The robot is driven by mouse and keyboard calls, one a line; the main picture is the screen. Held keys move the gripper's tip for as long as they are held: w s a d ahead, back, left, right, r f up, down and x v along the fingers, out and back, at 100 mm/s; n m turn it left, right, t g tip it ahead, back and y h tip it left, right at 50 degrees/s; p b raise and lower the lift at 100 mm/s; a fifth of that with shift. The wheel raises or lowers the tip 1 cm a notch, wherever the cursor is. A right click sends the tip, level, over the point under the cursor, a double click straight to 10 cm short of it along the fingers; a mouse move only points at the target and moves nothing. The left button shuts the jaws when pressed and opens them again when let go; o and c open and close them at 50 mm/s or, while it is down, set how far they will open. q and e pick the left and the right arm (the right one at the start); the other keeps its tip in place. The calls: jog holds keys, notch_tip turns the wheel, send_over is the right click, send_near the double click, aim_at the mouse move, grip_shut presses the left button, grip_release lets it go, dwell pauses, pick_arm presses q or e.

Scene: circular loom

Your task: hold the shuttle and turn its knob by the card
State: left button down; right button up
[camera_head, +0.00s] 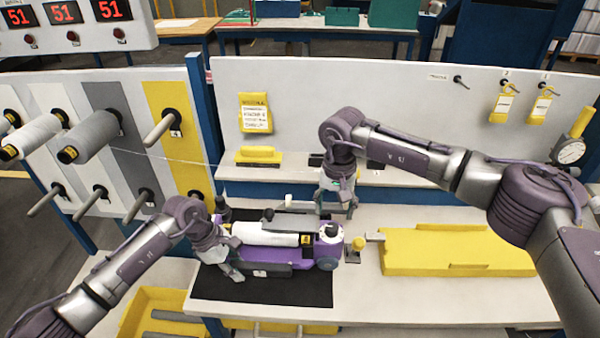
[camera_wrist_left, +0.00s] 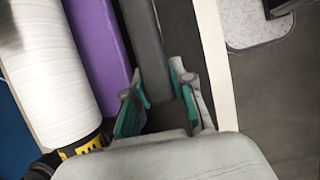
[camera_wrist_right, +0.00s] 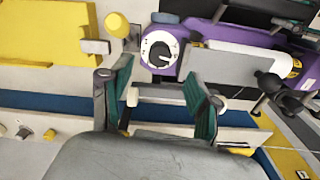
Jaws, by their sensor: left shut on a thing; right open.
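The purple shuttle (camera_head: 305,250), carrying a white bobbin (camera_head: 265,235), lies on a black mat (camera_head: 215,283). Its white dial with a dark knob (camera_wrist_right: 160,50) is at its right end and also shows small in the head view (camera_head: 331,231). My left gripper (camera_head: 236,268) is shut on the shuttle's grey side bar; the bar (camera_wrist_left: 150,50) lies between the fingers in the left wrist view. My right gripper (camera_head: 337,208) is open and empty near the dial end; in the right wrist view the knob is beyond its spread fingers (camera_wrist_right: 160,95). A yellow card (camera_head: 256,113) hangs on the back panel; its writing is too small to read.
A yellow tray (camera_head: 450,252) lies to the right, with a small yellow-topped post (camera_head: 358,244) beside the shuttle's right end. A yellow block (camera_head: 259,156) sits on the back shelf. A spool rack (camera_head: 100,130) stands at left, and a thread runs from it. The front right tabletop is clear.

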pick_arm(q)
jog(key=shift+s+f, duration=0.2)
jog(key=shift+f, duration=0.1)
jog(key=c, duration=1.2)
grip_release()
jog(key=o, duration=0.3)
jog(key=shift+w, duration=0.25)
jog(key=shift+r, duration=0.1)
jog(key=v, duration=1.2)
